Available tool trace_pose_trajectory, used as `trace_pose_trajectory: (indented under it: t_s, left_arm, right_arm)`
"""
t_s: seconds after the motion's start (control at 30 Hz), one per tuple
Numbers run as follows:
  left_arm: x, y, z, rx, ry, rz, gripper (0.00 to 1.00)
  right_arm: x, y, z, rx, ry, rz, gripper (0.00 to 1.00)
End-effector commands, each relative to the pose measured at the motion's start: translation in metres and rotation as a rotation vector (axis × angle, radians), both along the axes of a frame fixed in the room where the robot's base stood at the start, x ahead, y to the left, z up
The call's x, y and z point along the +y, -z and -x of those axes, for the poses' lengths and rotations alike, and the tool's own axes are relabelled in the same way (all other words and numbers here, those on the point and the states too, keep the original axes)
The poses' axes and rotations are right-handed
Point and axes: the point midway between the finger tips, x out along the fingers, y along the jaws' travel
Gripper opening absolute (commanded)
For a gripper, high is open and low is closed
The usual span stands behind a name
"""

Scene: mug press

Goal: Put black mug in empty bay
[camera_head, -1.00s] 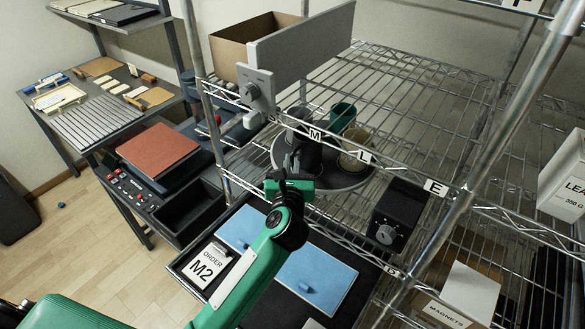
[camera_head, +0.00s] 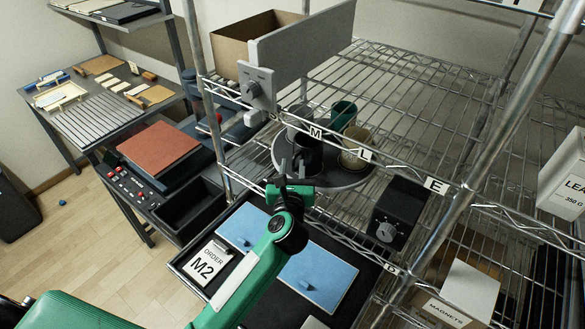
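A black mug (camera_head: 309,156) stands on a round dark turntable (camera_head: 345,181) on the wire shelf, behind the front rail. My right gripper is out of view. I cannot tell which place is the empty bay.
The shelf's front rail (camera_head: 395,171) carries letter labels and crosses near my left gripper. A grey upright panel (camera_head: 300,45) with a knob box (camera_head: 257,86) stands behind left. A black dial box (camera_head: 399,213) is at the right. Blue pads (camera_head: 318,276) and an M2 order card (camera_head: 207,265) lie below.

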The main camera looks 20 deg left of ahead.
Motion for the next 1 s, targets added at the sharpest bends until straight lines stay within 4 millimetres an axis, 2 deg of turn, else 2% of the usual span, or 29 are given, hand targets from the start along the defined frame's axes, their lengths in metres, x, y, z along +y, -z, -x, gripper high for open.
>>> trace_pose_trajectory:
  t_s: [0.17,0.4,0.6,0.8,1.0]
  left_arm:
    - [-0.005,0.003,0.021,0.001,0.000,0.002,0.31]
    - [-0.016,0.004,0.072,0.000,0.000,0.004,0.31]
    - [-0.024,0.002,0.104,0.001,0.001,0.002,0.31]
    - [-0.027,-0.001,0.117,0.000,0.000,0.001,0.31]
    - [-0.027,-0.001,0.117,0.000,0.000,0.000,0.31]
  right_arm:
    - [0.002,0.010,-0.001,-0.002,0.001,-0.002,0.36]
    - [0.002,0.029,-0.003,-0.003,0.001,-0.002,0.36]
    - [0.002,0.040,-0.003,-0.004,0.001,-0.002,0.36]
    - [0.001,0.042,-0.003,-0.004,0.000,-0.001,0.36]
    - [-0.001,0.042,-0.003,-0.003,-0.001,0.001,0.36]
